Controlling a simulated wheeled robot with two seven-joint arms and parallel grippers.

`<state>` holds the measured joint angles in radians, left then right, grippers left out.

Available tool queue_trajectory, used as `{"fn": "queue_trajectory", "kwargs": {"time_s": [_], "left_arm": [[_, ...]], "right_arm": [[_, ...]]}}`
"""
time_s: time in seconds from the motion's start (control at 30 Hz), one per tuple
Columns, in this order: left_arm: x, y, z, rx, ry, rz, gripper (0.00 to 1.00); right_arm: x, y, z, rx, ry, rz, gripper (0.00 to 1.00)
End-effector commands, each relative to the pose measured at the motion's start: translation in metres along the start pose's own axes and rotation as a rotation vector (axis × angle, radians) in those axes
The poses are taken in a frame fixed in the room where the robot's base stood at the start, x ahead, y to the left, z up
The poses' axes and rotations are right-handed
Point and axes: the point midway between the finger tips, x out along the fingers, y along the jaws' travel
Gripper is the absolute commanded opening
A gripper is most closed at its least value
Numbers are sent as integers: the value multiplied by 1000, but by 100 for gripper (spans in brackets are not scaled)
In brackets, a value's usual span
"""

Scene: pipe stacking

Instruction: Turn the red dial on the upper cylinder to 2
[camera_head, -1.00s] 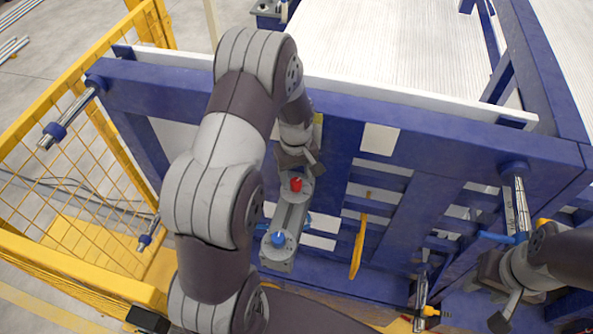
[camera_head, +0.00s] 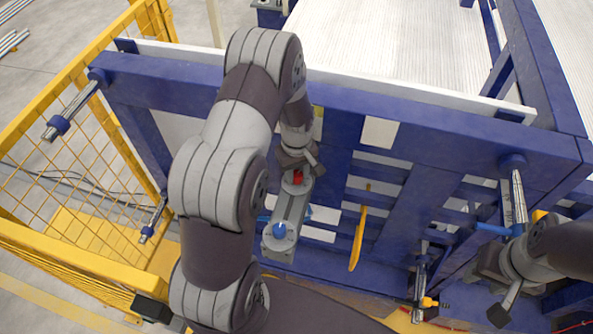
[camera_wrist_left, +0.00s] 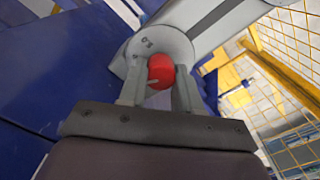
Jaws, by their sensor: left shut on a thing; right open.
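The red dial (camera_head: 297,178) sits on the round top end of a grey box-like body on the blue frame. A blue dial (camera_head: 279,231) sits on the lower round end of the same body. My left gripper (camera_head: 301,170) is at the red dial. In the left wrist view the red dial (camera_wrist_left: 161,72) lies between the two fingers of my left gripper (camera_wrist_left: 160,88), which are shut on it. Faint marks show on the grey disc around it, too small to read surely. My right gripper (camera_head: 492,289) is open and empty at the lower right.
A yellow lever (camera_head: 358,238) hangs on the blue frame (camera_head: 330,165) right of the dials. Metal rods with blue collars stick out at the left (camera_head: 62,122) and right (camera_head: 519,195). A yellow mesh fence (camera_head: 75,150) stands at the left.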

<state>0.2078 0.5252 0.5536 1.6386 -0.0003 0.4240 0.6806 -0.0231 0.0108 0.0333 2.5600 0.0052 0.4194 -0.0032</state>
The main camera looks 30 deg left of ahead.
Motion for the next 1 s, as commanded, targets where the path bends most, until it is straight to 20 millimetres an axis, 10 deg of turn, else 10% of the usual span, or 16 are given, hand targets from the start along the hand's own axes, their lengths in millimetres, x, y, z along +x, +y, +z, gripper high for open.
{"fn": "queue_trajectory", "kwargs": {"time_s": [1.0], "left_arm": [[-1,1,-1,-838,2,4,2]], "right_arm": [[31,0,4,0,0,0,43]]}}
